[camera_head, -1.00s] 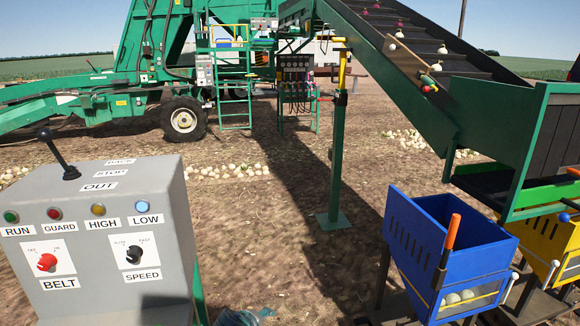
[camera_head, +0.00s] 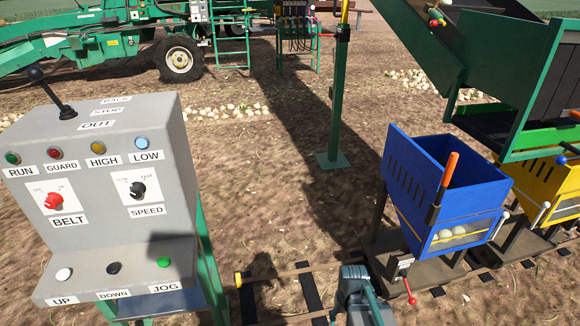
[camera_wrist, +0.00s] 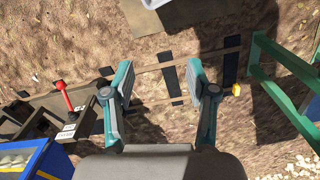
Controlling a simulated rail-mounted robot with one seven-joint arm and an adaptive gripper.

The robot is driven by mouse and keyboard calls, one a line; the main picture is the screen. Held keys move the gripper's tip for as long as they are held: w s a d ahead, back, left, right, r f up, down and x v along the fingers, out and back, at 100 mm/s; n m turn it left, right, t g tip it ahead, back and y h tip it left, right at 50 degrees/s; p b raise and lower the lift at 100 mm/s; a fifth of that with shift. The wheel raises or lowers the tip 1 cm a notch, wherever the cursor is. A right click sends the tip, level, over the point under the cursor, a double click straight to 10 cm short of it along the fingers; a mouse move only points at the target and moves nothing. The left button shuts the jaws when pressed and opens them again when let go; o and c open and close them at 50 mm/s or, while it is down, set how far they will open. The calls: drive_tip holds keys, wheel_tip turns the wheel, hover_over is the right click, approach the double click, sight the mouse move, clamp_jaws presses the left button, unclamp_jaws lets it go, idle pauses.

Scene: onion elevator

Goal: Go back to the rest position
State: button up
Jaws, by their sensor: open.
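My gripper (camera_wrist: 158,82) is open and empty in the wrist view, with its two teal fingers spread wide above the rail track and bare soil. Nothing lies between the fingers. In the head view, a teal and grey part of my arm end (camera_head: 360,292) shows at the bottom edge, left of the blue bin (camera_head: 468,205). It is cut off there, and the fingers are not clear in that view. It stands apart from the control panel (camera_head: 110,215) on the left.
The blue bin holds several onions low down and has an orange-handled lever (camera_head: 449,172). A red-tipped lever (camera_head: 409,290) stands at its foot, and also shows in the wrist view (camera_wrist: 63,98). A yellow bin (camera_head: 548,185) stands at right. A green post (camera_head: 335,110) rises mid-scene; soil around it is open.

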drive_tip(key=s+f+g+p, duration=0.1)
drive_tip(key=s+f, duration=0.3)
drive_tip(key=s, duration=0.5)
drive_tip(key=s+f+g+p, duration=0.1)
drive_tip(key=s+f+g, duration=0.2)
drive_tip(key=s, duration=0.6)
drive_tip(key=s+f+g, duration=0.2)
drive_tip(key=s+f, duration=0.5)
drive_tip(key=s, duration=0.3)
drive_tip(key=shift+p, duration=0.4)
